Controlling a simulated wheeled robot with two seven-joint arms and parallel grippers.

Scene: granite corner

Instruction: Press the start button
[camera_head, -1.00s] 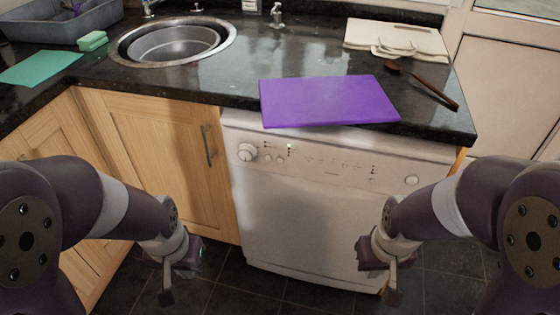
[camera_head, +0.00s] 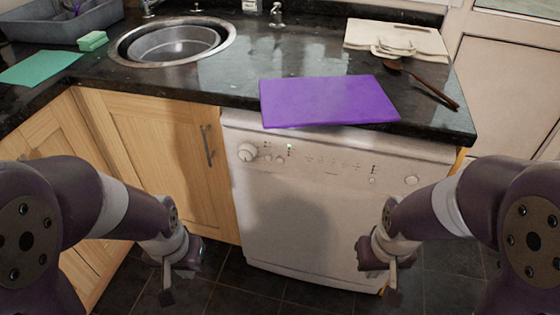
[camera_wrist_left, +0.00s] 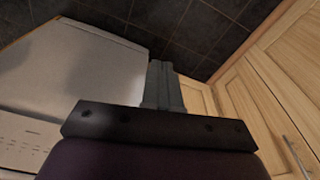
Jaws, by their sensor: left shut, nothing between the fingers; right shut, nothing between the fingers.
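A white dishwasher (camera_head: 300,215) stands under the counter, its door closed. I cannot read which button is start. My left gripper (camera_head: 167,297) is shut and empty, low in front of the wooden cabinet, left of the dishwasher. It also shows shut in the left wrist view (camera_wrist_left: 162,75). My right gripper (camera_head: 394,298) is shut and empty, low in front of the dishwasher's right side. Both are apart from the panel.
A purple board (camera_head: 328,101) lies on the dark counter above the dishwasher, by the front edge. A wooden spoon (camera_head: 425,84), a beige cloth (camera_head: 390,37) and a sink (camera_head: 172,42) are further back. A cabinet door handle (camera_head: 208,145) juts out left of the dishwasher.

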